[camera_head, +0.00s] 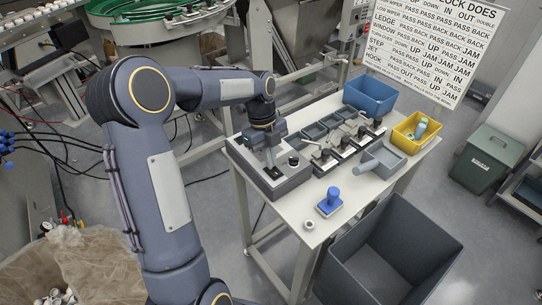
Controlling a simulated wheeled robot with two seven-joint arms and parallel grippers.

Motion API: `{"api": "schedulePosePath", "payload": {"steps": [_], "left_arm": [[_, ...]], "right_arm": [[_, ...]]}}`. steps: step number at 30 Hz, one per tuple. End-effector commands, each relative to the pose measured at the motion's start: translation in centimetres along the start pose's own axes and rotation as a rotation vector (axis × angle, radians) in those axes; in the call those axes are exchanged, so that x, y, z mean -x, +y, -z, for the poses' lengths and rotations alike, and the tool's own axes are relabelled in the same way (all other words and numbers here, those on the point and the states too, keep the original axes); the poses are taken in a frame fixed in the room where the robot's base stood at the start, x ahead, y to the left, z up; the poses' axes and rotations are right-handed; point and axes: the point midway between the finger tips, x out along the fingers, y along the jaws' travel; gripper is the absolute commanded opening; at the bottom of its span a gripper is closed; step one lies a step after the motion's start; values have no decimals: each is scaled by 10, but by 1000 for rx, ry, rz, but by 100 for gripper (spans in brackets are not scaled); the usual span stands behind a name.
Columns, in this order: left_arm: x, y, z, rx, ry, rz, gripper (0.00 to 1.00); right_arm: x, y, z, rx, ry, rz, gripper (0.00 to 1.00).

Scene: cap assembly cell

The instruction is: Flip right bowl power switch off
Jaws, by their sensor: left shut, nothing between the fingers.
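A grey control box (288,184) sits at the left end of the white table. On its top are a small dark switch plate (272,173) and a round black knob (293,160). My left gripper (270,163) points down over the box, fingers shut and empty, with its tips at or just above the switch plate. I cannot tell whether they touch it. The switch lever and its position are too small to make out, partly hidden by the fingers. A green bowl feeder (132,10) stands at the top left. My right gripper is not in view.
On the table (334,238) are several dark trays and fixtures, a blue bin (370,95), a yellow bin (405,138), a grey scoop (384,160), a blue-handled stamp (331,201) and a small white ring (309,225). A large grey bin (345,262) stands in front.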

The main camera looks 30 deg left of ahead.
Motion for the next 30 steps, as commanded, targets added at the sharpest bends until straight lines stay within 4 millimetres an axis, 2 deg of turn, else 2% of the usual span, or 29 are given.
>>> {"api": "schedulePosePath", "payload": {"steps": [17,25,30], "left_arm": [[2,0,16,-1,0,-1,0],[2,0,16,-1,0,-1,0],[10,-2,23,-3,0,-1,0]], "right_arm": [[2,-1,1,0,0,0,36],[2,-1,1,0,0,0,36],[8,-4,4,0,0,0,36]]}}
